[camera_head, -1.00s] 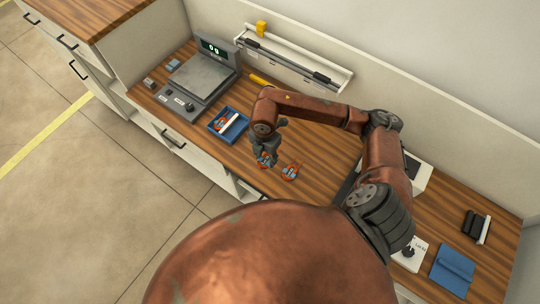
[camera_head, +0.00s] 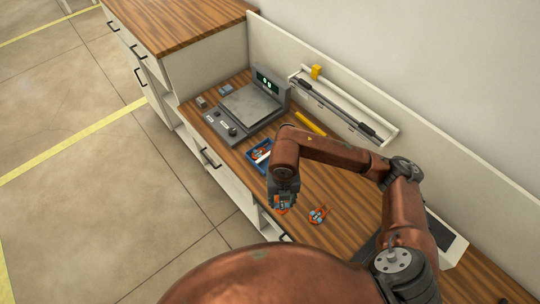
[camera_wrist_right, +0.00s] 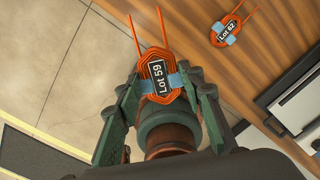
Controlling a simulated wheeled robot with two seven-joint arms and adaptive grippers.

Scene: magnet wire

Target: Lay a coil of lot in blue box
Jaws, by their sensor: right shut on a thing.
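My right gripper (camera_head: 284,198) is shut on an orange wire coil labelled Lot 59 (camera_wrist_right: 157,76). In the right wrist view its two fingers grip the coil from both sides, and two wire ends stick out. The held coil (camera_head: 282,207) looks raised near the front edge of the worktop. A second orange coil, labelled Lot 62 (camera_wrist_right: 226,32), lies on the wood beside it and also shows in the head view (camera_head: 319,215). The blue box (camera_head: 256,169) stands beyond my gripper, partly hidden by my arm. An orange coil and a white strip show in it. My left gripper is not in view.
A grey scale (camera_head: 250,106) stands behind the blue box. A yellow marker-like object (camera_head: 311,123) lies near a white wall rack (camera_head: 345,110). A dark-topped device (camera_head: 441,235) stands at the right. The front edge drops to the floor.

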